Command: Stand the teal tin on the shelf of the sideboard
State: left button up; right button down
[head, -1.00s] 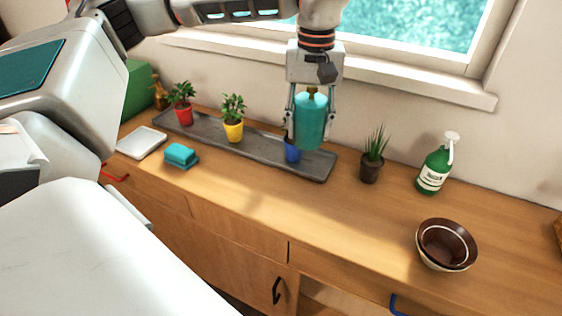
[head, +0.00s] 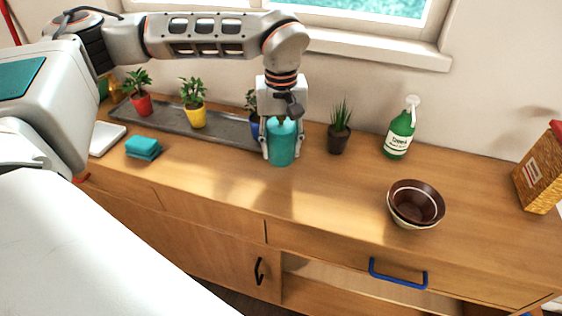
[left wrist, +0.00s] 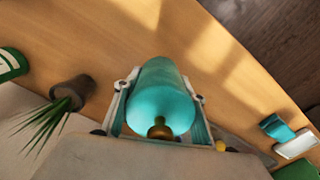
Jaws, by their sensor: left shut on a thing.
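The teal tin (head: 282,148) is a rounded cylinder with a small brownish knob on top. My left gripper (head: 282,154) is shut on it from above, a finger on each side, over the wooden top at the front edge of the grey tray. I cannot tell whether its base touches the wood. The tin also fills the middle of the left wrist view (left wrist: 162,95), between the fingers. The sideboard (head: 330,215) has an open shelf (head: 330,278) low in its front, right of the black-handled door. My right gripper is not in view.
The grey tray (head: 185,122) holds potted plants behind the tin. A dark potted plant (head: 339,138), green pump bottle (head: 400,135), stacked bowls (head: 415,205) and a box (head: 542,172) stand to the right. A blue drawer handle (head: 398,281) sticks out above the shelf. The top before the tin is clear.

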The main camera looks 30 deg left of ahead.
pick_arm(q)
jog(key=shift+f, duration=2.6)
jog(key=shift+f, duration=0.2)
jog(key=o, duration=1.2)
jog(key=shift+c, duration=0.2)
